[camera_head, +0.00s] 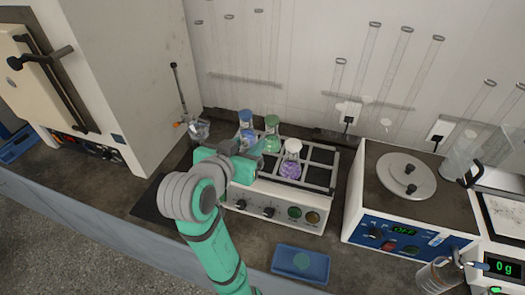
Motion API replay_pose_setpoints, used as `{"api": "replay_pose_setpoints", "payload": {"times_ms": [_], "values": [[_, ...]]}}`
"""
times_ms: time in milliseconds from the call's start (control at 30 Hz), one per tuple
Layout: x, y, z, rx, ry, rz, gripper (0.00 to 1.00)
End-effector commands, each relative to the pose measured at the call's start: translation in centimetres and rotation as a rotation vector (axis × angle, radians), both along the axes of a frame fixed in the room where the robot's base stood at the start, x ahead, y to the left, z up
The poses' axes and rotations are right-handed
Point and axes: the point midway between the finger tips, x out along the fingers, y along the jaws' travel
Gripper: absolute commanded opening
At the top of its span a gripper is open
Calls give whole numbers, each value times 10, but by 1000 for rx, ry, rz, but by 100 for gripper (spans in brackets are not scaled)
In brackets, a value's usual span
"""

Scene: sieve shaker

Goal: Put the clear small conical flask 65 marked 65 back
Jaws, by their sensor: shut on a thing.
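My gripper (262,152) is at the left part of the shaker's rack (327,155), among the flasks. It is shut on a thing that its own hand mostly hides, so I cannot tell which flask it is. A conical flask with blue liquid (246,119) and one with green liquid (272,123) show just behind the gripper. A conical flask with purple liquid (291,169) stands in the rack to the right of the gripper. No number 65 can be read on any flask.
The shaker's front panel (280,212) has knobs. A blue tray (301,263) lies in front of it. A heating bath with a round lid (407,176) stands right, and a balance (502,266) farther right. A large oven (105,80) stands left. Glassware (198,130) sits behind left.

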Motion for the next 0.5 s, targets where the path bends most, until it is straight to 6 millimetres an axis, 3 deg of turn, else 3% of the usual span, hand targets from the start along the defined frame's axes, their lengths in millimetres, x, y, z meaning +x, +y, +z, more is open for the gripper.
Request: {"api": "replay_pose_setpoints", "payload": {"times_ms": [267, 500], "values": [[56, -22, -28, 0, 3, -4, 9], [83, -25, -65, 0, 2, 8, 9]]}}
